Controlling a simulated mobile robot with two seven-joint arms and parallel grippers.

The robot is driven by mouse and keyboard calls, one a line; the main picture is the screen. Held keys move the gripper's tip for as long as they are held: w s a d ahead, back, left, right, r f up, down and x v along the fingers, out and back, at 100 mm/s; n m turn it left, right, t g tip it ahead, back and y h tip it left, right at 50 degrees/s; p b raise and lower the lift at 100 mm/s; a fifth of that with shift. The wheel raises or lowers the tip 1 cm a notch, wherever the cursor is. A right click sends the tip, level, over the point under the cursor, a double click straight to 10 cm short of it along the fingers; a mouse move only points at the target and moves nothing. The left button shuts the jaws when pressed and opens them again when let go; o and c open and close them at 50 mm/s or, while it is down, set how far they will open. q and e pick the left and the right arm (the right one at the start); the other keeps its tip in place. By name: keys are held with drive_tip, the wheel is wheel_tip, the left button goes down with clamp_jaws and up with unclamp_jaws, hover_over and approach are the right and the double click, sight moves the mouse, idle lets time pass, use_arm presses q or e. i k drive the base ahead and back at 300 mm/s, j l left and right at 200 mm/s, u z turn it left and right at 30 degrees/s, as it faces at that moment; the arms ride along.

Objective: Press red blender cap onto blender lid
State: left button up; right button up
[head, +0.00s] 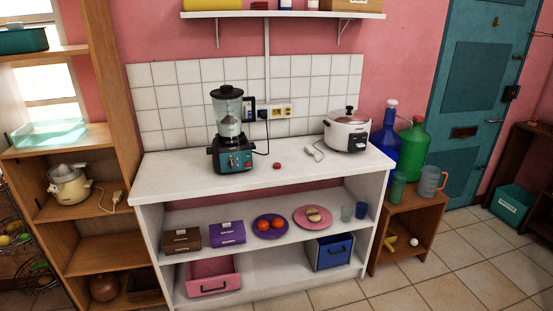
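A blender (231,130) stands upright on the white counter, left of its middle, with a teal base front and a clear jug. Its dark lid (227,92) sits on top of the jug; whether the lid has an opening is too small to tell. A small red cap (277,166) lies on the counter to the right of the blender, apart from it. Neither of my grippers shows in the head view.
A white rice cooker (347,134) stands at the counter's right, with a plug and cord beside it. The white counter (180,173) is clear at its front left. Shelves below hold boxes, plates and cups. A wooden shelf (112,150) stands left.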

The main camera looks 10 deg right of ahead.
sight(226, 91)
drive_tip(key=i+j+z, duration=0.2)
drive_tip(key=i+j, duration=0.45)
drive_tip(key=i, duration=0.25)
drive_tip(key=i+j+z, duration=0.2)
drive_tip(key=i+j, duration=0.6)
drive_tip(key=i, duration=0.05)
